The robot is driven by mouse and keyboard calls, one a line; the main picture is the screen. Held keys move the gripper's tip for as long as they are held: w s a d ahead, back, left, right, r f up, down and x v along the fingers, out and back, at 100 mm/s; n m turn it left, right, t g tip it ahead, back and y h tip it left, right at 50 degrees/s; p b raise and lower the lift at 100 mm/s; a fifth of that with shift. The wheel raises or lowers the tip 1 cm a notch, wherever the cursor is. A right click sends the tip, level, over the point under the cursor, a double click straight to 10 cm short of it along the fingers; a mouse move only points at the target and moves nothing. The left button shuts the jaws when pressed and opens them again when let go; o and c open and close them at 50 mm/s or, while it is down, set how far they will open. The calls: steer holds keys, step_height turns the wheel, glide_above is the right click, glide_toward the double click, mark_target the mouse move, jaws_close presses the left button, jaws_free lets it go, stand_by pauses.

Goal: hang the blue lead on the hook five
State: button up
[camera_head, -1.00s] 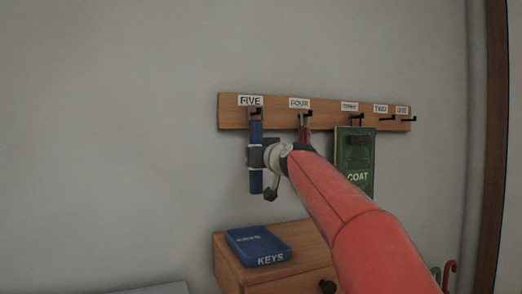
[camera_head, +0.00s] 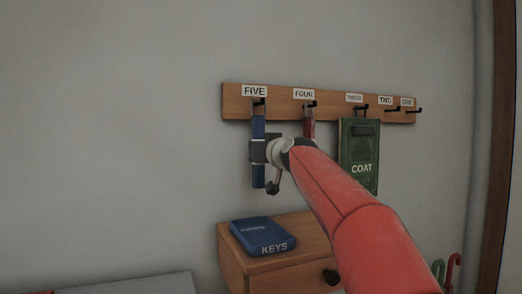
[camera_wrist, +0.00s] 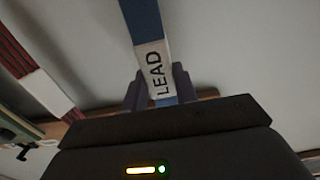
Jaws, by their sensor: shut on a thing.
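The blue lead (camera_head: 258,179) hangs upright, a long strip, just below and in front of hook five (camera_head: 259,103). In the wrist view the lead (camera_wrist: 141,20) shows its white LEAD label. My gripper (camera_head: 258,150) is shut on the lead's middle; its fingers stand on both sides of the strip in the wrist view (camera_wrist: 160,92). The lead's top end is close to the hook, but I cannot tell whether its loop is around it. The FIVE label (camera_head: 255,91) sits above the hook.
A red lead (camera_head: 309,126) hangs at hook four and a green COAT item (camera_head: 360,150) at hook three. Hooks two (camera_head: 392,109) and one (camera_head: 413,110) look empty. Below is a wooden cabinet (camera_head: 235,262) with a blue KEYS tray (camera_head: 275,248).

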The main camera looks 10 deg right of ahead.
steer(key=o, duration=1.1)
steer(key=shift+c, duration=0.2)
